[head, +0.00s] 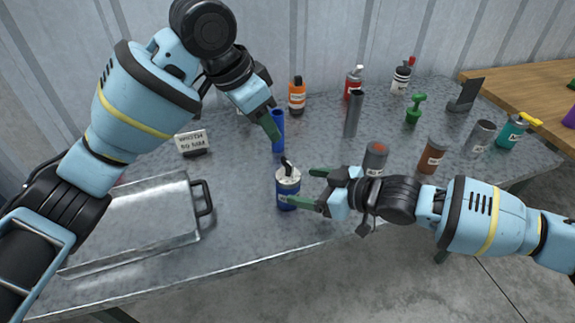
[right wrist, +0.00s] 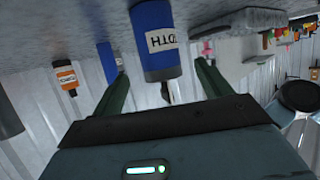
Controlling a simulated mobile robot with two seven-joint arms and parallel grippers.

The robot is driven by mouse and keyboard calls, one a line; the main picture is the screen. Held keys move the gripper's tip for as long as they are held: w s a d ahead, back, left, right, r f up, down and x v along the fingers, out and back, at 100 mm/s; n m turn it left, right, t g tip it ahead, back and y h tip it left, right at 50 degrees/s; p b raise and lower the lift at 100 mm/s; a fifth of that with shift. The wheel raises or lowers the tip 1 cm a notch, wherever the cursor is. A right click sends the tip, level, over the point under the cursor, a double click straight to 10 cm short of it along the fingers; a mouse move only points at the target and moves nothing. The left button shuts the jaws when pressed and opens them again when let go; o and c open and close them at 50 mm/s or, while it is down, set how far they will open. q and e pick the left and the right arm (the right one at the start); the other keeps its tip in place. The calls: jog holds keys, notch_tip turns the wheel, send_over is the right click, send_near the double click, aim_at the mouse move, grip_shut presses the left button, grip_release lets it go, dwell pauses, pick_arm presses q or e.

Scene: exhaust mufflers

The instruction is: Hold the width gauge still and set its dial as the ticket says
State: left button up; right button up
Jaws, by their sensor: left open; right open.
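The width gauge (head: 287,190) is a blue can standing upright on the metal table, with a white label, a pale top and a black pointer on it. In the right wrist view the gauge (right wrist: 156,42) shows its label, partly cut off, between my green fingers. My right gripper (head: 304,188) is open, with one finger near the can's front and one behind its right side; contact is not clear. My left gripper (head: 268,112) is open and empty, above and behind the gauge, beside a blue tube (head: 278,132). A white ticket (head: 191,142) stands at left; its print is too small to read surely.
A metal tray (head: 135,222) with a black handle lies at left. A grey tube (head: 353,115), a grey can (head: 375,158), a brown can (head: 432,155) and several bottles stand right and behind. The table is clear in front of the gauge.

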jog(key=v, duration=0.6)
dwell(0.3)
